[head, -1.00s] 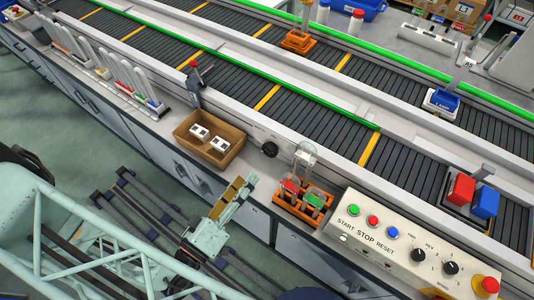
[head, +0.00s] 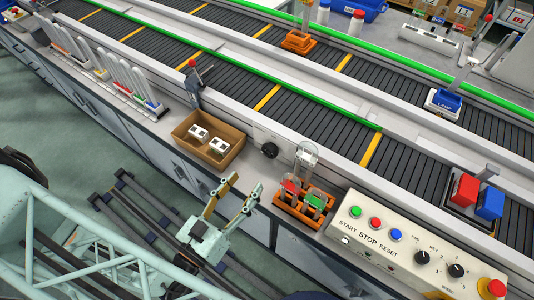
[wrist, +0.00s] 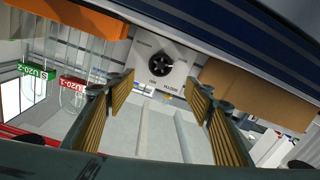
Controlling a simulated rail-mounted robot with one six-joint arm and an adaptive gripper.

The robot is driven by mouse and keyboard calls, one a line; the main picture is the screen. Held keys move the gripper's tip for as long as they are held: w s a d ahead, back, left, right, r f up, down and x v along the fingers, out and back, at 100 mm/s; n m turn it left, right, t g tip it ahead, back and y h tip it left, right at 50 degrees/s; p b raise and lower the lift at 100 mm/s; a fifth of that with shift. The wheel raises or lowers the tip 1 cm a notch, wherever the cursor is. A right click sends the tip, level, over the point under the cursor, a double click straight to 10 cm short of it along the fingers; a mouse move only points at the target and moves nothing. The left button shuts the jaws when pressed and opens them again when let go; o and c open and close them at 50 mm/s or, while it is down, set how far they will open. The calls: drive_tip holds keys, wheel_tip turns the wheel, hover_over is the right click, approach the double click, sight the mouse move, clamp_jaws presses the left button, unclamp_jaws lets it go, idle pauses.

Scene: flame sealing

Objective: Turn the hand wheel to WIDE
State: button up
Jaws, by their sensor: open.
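The hand wheel (head: 269,150) is a small black knob on the near side face of the conveyor frame. In the wrist view it is a black wheel (wrist: 161,64) on a pale plate with small labels around it. The labels appear inverted, and the wheel's setting is too small to read surely. My gripper (head: 245,184) is open and empty, in front of the bench and apart from the wheel. In the wrist view its two ribbed tan fingers (wrist: 160,92) stand wide apart, with the wheel beyond and between them.
A brown box (head: 208,140) with white blocks stands left of the wheel. An orange rack (head: 303,200) with red and green pieces stands at its right, nearby. A control panel (head: 420,245) with buttons and knobs is further right.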

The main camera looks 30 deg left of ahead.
sight(268, 153)
drive_tip(key=shift+w, duration=0.15)
drive_tip(key=shift+w+b, duration=0.7)
drive_tip(key=shift+w, duration=6)
drive_tip(key=c, duration=0.8)
